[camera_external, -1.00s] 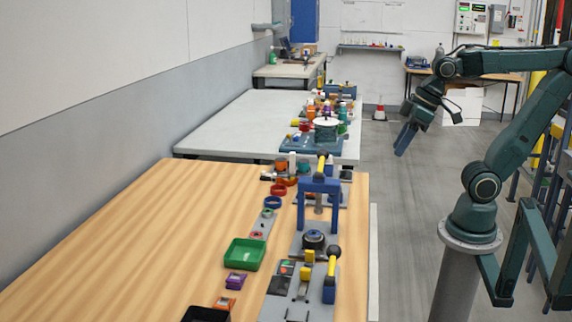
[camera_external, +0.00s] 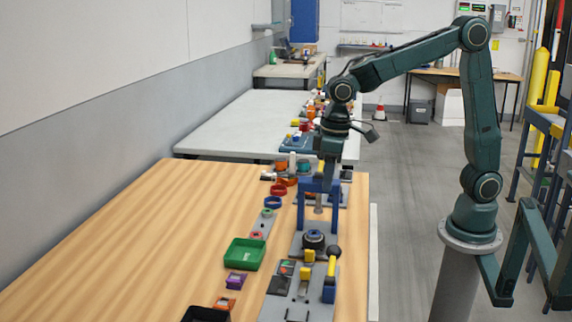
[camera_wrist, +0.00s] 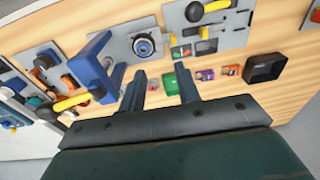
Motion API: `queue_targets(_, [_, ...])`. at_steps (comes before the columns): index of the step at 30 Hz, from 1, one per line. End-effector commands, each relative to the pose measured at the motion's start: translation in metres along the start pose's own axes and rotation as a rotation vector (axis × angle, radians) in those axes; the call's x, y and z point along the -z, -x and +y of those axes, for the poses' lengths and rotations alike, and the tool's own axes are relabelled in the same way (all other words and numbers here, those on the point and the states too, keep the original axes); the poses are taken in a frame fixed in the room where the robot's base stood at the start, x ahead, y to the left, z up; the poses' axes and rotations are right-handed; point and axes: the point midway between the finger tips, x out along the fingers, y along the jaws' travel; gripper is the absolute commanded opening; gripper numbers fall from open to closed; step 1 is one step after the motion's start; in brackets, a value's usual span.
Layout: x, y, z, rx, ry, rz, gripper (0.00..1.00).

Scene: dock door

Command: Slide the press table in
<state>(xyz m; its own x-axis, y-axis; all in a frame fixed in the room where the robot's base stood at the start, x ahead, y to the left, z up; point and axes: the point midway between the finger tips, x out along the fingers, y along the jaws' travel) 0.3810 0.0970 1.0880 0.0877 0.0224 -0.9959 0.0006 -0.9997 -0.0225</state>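The blue press frame (camera_external: 304,188) stands on the wooden bench. A grey plate (camera_external: 298,246) in front of it carries a round black-and-silver fixture (camera_external: 313,239), seemingly the press table, out from under the frame. The wrist view shows the press frame (camera_wrist: 96,62) at left, its yellow handle (camera_wrist: 72,102) and the round fixture (camera_wrist: 143,46). My gripper (camera_wrist: 163,88) is open, its two fingers apart with nothing between them. In the external view my gripper (camera_external: 327,178) points down at the top of the press and hides the handle there. I cannot tell whether it touches.
A second grey panel (camera_external: 282,308) with a yellow-handled lever (camera_external: 331,268) lies nearer the camera. A green tray (camera_external: 245,254), small coloured parts and a black bin (camera_external: 206,314) sit to the left. The bench's left side is clear. A white table (camera_external: 225,125) stands behind.

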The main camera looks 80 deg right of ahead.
Motion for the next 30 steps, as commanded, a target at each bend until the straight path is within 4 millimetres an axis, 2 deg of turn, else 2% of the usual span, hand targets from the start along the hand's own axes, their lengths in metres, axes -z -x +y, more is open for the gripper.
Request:
queue_targets(3, [0.014,-0.021,-0.014,-0.009,0.003,-0.039,0.33])
queue_targets(9, [0.027,-0.045,-0.029,-0.02,0.001,-0.078,0.33])
queue_targets(23, [0.03,-0.055,-0.033,-0.023,0.0,-0.089,0.33])
queue_targets(30, [0.028,-0.074,-0.033,-0.024,0.0,-0.091,0.33])
